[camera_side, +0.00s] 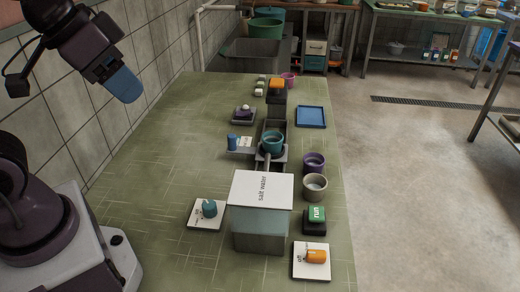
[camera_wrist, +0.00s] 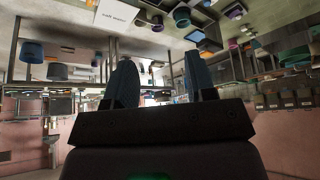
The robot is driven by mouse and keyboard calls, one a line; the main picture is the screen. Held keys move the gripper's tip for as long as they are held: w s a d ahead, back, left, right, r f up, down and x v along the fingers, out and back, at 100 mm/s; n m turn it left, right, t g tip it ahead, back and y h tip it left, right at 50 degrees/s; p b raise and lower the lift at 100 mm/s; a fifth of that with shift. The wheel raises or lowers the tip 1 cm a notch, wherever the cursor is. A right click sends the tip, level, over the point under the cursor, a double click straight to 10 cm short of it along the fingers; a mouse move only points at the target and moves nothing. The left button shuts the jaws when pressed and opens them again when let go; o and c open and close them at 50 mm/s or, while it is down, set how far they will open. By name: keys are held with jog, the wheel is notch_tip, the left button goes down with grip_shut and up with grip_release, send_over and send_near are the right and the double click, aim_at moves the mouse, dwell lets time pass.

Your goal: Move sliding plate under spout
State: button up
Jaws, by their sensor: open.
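A small grey plate (camera_side: 282,157), which looks like the sliding plate, lies on a dark rail in the middle of the table. A teal bowl (camera_side: 272,144) stands on it, behind the white-lidded "salt water" box (camera_side: 262,190). I cannot clearly make out a spout. My gripper (camera_side: 124,86) is high at the upper left in the side view, well away from the plate and rail. In the wrist view my gripper (camera_wrist: 161,78) has its two blue fingers spread with nothing between them.
A blue cylinder (camera_side: 232,142) stands left of the rail. Purple (camera_side: 314,163) and beige (camera_side: 314,187) bowls, a green "run" button (camera_side: 317,214) and a blue tray (camera_side: 311,117) are on the right. Orange (camera_side: 317,256) and teal (camera_side: 209,208) knobs sit in front. The table's left is clear.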

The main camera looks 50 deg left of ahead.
jog(key=g, duration=0.6)
send_near(232, 136)
notch_tip(232, 136, down, 12)
jog(key=shift+s+a+r, duration=0.1)
jog(key=shift+s, duration=0.05)
grip_shut()
